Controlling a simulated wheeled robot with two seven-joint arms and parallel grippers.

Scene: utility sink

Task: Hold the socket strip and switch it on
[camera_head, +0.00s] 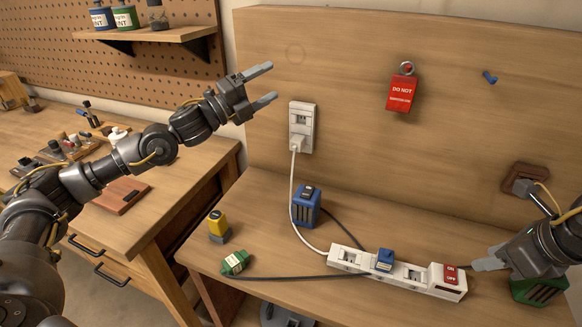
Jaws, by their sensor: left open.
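The white socket strip (349,258) lies on the bench at the lower right, with a blue plug (384,260) in it. A red switch (451,275) marked ON and OFF is at its right end. A white cord runs from the strip up to a wall outlet (301,125). My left gripper (268,85) is open and empty, raised in front of the backboard, well above the strip. My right gripper (484,264) is low beside the strip's right end, a grey finger close to the switch. Contact and its jaw opening are unclear.
A blue adapter (306,206), a yellow-and-grey block (218,226) and a green plug (236,263) stand left of the strip. A green block (538,290) is partly behind my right arm. A red DO NOT tag (401,91) hangs on the backboard. The bench between is mostly clear.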

